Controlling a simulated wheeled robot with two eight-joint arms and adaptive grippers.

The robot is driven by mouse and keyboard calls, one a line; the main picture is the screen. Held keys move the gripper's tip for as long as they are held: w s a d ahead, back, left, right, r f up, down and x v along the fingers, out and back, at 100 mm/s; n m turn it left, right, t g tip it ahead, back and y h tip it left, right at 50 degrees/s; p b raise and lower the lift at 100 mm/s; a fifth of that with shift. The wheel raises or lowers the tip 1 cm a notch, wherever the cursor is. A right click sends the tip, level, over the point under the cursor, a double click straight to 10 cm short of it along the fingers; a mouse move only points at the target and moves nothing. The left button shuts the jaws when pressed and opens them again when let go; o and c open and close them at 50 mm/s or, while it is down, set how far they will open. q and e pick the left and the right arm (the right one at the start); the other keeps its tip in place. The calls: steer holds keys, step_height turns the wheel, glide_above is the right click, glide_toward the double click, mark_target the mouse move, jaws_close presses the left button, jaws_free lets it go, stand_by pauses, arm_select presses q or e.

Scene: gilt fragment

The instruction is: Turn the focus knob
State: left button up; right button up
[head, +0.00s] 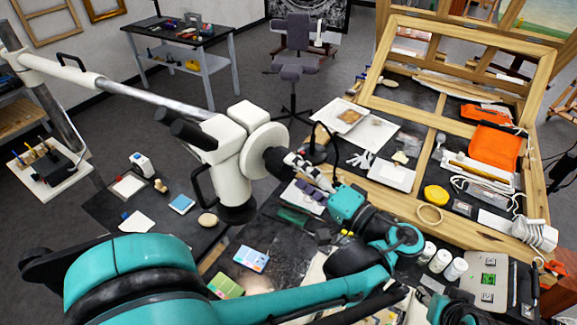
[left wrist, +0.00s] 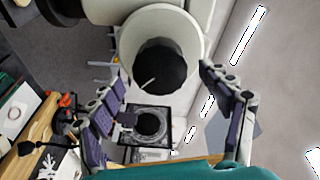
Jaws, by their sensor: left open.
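The white microscope head (head: 232,135) hangs on a long boom arm. Its black focus knob (head: 274,160) stands out from a round white disc (head: 262,140) on its right side. In the left wrist view the dark knob face (left wrist: 168,72) sits inside the white ring (left wrist: 130,45). My left gripper (head: 305,178) is just right of the knob, facing it. In the left wrist view its fingers (left wrist: 160,75) are spread to either side of the knob, with nothing held. Contact with the knob cannot be told.
A wooden easel frame (head: 455,45) lies on the worktable at the right, with an orange case (head: 494,147), yellow tape (head: 436,195) and white jars (head: 440,260). A dark table with cards lies below the microscope. A chair (head: 293,65) stands behind on open floor.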

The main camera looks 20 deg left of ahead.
arm_select(q)
steer(key=v, duration=0.8)
stand_by(1.1)
